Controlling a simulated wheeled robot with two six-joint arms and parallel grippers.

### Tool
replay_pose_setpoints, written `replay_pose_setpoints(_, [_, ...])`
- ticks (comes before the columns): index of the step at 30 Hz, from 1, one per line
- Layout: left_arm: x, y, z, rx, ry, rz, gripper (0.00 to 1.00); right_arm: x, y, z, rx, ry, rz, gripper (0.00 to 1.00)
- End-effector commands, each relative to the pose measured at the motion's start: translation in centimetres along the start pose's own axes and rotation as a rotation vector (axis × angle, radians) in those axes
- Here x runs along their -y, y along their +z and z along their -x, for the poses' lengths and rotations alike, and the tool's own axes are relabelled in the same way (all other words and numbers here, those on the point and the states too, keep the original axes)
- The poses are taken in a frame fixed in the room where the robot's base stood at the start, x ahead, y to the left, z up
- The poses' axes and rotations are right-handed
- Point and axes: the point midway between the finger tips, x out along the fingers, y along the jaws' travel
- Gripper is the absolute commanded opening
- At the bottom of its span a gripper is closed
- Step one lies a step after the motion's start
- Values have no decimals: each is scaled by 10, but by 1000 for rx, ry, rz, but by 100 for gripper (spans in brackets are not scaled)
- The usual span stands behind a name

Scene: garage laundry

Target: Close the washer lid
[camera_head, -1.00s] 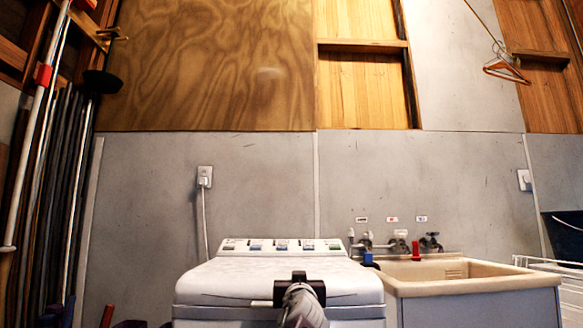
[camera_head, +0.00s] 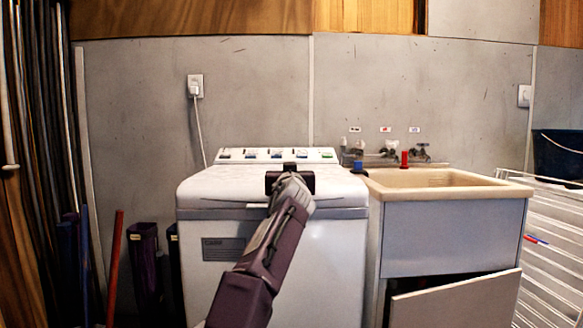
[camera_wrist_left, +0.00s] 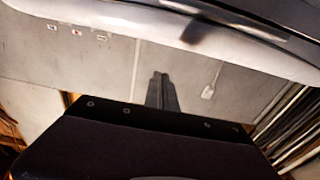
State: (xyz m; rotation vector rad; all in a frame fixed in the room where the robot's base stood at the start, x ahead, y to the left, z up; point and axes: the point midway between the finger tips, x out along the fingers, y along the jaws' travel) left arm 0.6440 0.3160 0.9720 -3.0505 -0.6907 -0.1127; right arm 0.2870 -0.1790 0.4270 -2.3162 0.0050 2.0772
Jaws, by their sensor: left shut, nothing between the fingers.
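The white washer (camera_head: 215,270) stands at the middle of the head view. Its lid (camera_head: 235,182) lies flat across the top, in front of the control panel (camera_head: 320,155). No raised lid shows. My left gripper (camera_head: 289,167) is over the lid's middle, its fingers pointing to the back wall and closed with nothing between them. In the left wrist view the closed fingers (camera_wrist_left: 162,90) point at the grey wall, and a white curved edge of the washer (camera_wrist_left: 200,35) crosses the top. Whether the gripper touches the lid cannot be told. My right gripper is not in view.
A beige sink (camera_head: 450,180) on a cabinet, its front panel (camera_head: 455,300) tilted open, stands close at the right. Taps (camera_head: 390,150) are behind it. Poles (camera_head: 115,265) and a dark bin (camera_head: 145,260) stand at the left. A white rack (camera_head: 555,250) is at the far right.

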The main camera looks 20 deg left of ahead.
Motion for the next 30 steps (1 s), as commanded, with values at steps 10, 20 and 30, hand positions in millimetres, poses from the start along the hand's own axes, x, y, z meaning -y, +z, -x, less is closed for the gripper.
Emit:
replay_pose_setpoints(10, [-1,43,70,-5,5,1,0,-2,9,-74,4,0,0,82])
replay_pose_setpoints(20, [-1,45,85,-4,2,-1,0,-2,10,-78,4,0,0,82])
replay_pose_setpoints(30, [1,-9,83,2,0,-4,0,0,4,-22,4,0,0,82])
